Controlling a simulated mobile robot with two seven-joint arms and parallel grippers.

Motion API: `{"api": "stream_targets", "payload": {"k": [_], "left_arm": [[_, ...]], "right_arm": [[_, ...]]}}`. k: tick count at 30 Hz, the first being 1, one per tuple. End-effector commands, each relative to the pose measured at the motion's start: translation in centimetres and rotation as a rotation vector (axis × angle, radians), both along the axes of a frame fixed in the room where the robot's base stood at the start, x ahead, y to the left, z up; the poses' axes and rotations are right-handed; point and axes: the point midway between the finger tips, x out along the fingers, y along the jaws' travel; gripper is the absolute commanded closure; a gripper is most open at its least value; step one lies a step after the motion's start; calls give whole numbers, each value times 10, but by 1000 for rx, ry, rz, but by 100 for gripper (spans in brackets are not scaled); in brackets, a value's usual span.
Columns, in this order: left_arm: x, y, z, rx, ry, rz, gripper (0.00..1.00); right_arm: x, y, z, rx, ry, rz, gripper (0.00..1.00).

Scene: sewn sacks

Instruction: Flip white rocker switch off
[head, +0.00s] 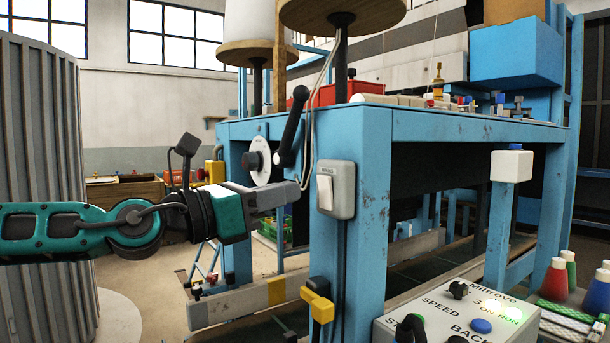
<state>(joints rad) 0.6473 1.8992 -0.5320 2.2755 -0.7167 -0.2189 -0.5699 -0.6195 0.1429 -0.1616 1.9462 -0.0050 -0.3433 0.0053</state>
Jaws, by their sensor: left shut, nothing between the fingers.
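The white rocker switch (325,192) sits in a grey box fixed to the front leg of the blue machine table. Its rocker faces left toward my arm, and which way it is tipped is too small to tell. My left gripper (297,192) comes in from the left at the height of the switch. Its fingers are shut with nothing between them. The fingertips are just left of the box, and I cannot tell whether they touch it. The right gripper does not show.
A black lever (291,128) and a white dial (260,160) are on the table's side just above my left gripper. A yellow latch (318,305) is below. A control panel (455,315) with lit buttons is at the lower right, beside thread cones (555,280).

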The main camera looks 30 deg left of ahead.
Motion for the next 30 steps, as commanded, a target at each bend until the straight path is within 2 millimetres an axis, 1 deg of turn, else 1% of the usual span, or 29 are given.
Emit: {"api": "stream_targets", "payload": {"k": [1,12,24,30], "left_arm": [[4,-1,2,-4,5,0,100],[23,-9,4,-4,5,1,100],[37,-14,4,1,2,2,100],[40,-16,5,-1,0,1,100]], "right_arm": [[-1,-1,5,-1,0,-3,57],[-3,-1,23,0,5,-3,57],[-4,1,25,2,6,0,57],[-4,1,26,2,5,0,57]]}}
